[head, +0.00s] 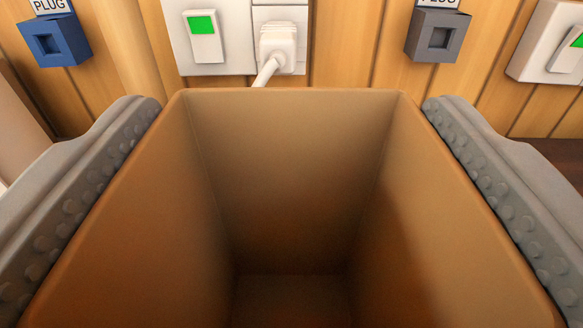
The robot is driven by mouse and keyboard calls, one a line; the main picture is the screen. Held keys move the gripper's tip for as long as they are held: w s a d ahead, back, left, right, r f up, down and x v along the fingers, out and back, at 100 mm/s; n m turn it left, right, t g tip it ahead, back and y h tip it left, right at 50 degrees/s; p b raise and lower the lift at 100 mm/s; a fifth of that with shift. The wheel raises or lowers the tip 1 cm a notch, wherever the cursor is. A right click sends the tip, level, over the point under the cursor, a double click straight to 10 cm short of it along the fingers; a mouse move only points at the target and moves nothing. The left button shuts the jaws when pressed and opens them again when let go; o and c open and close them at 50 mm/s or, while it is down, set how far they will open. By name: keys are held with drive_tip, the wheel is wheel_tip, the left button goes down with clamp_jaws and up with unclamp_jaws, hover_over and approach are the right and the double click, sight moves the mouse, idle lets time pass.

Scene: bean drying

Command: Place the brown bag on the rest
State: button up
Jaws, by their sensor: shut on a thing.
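The brown bag (305,170) is a tall open-topped brown box shape, seen from above and filling the middle and bottom of the head view. Its inside looks empty down to the floor that shows. My gripper (292,112) is shut on the bag, with one grey studded finger along its left side and the other along its right side. The bag's underside and whatever is below it are hidden. I cannot make out the rest in this view.
A wooden plank wall (350,45) stands behind the bag. It carries a white socket panel with a white plug (277,45) and cord, a blue plug holder (54,40), a grey plug holder (438,35) and a white switch panel (548,45) at right.

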drive_tip(key=shift+f, duration=0.1)
drive_tip(key=o, duration=1.2)
drive_tip(key=s, duration=1.2)
drive_tip(key=shift+g, duration=0.3)
drive_tip(key=s+f, duration=0.2)
drive_tip(key=s, duration=1)
drive_tip(key=s+f, duration=0.2)
drive_tip(key=s, duration=1)
drive_tip(key=s+f, duration=0.3)
drive_tip(key=s, duration=1)
drive_tip(key=shift+d+f, duration=0.1)
drive_tip(key=shift+d, duration=0.15)
drive_tip(key=shift+s+f, duration=0.3)
drive_tip(key=shift+s, duration=0.15)
